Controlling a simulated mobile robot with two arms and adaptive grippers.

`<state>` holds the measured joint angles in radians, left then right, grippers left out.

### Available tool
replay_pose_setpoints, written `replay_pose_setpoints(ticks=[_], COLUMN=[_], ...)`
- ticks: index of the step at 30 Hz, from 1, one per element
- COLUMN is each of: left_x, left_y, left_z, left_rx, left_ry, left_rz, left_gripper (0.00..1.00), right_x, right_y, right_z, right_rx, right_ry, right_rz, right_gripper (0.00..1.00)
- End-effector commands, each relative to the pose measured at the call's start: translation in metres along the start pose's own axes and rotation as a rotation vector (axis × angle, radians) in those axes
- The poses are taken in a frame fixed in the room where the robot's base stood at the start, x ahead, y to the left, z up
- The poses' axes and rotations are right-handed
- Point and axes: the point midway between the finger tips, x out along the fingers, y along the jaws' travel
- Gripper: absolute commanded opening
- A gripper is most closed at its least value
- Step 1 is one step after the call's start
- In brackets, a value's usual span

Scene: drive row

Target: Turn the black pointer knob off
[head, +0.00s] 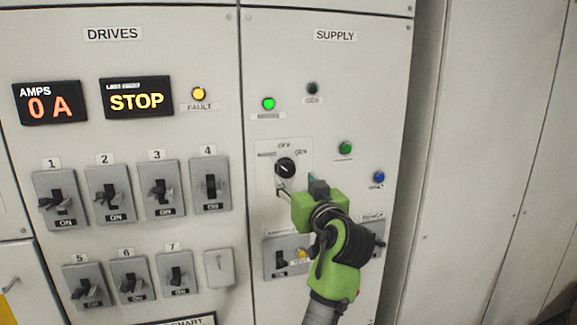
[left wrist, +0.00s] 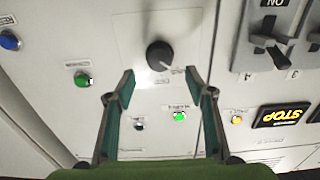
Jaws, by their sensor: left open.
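The black pointer knob (head: 285,168) sits on the supply panel under an OFF label (head: 285,146), with a further label on each side. In the head view its pale pointer mark leans to the upper left, away from OFF. The knob also shows in the left wrist view (left wrist: 160,55), where the picture is upside down. My left gripper (head: 297,185) is open just below and in front of the knob. In the left wrist view its fingertips (left wrist: 159,74) are spread, with the knob ahead between and slightly beyond them. I cannot see contact. My right gripper is not in view.
A lit green lamp (head: 268,104) and a dark lamp (head: 313,88) are above the knob. A green button (head: 345,148) and a blue button (head: 378,177) are to its right. Numbered switches (head: 210,187) fill the drives panel at left. Plain cabinet doors stand at right.

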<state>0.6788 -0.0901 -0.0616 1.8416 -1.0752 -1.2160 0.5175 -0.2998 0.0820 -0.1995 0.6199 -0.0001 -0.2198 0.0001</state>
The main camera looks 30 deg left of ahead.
Motion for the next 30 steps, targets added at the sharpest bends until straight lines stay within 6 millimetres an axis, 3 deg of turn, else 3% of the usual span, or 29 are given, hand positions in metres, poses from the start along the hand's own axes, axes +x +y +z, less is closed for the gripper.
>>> replay_pose_setpoints(ticks=[3,9,15,23,24,28,30], left_x=[0.027,0.059,0.073,0.075,0.074,0.074,0.074], left_y=[-0.001,0.0,0.001,0.001,0.001,0.001,0.001], left_z=[-0.005,-0.004,-0.001,0.0,0.0,0.0,0.0], left_rx=[0.005,0.004,0.002,0.0,0.0,0.001,0.001], left_ry=[0.001,0.001,0.0,0.0,0.0,0.0,0.0], left_rz=[-0.002,0.0,0.001,0.002,0.002,0.002,0.002], left_gripper=[0.49,0.49,0.49,0.49,0.47,0.13,0.11], right_x=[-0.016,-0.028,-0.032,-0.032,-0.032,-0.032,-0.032], right_y=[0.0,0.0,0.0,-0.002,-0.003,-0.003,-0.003], right_z=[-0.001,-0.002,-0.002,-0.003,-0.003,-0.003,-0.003], right_rx=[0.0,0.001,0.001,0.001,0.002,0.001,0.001], right_ry=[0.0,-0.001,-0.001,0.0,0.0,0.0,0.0], right_rz=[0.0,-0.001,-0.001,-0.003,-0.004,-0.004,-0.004], right_gripper=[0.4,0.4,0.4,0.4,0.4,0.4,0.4])
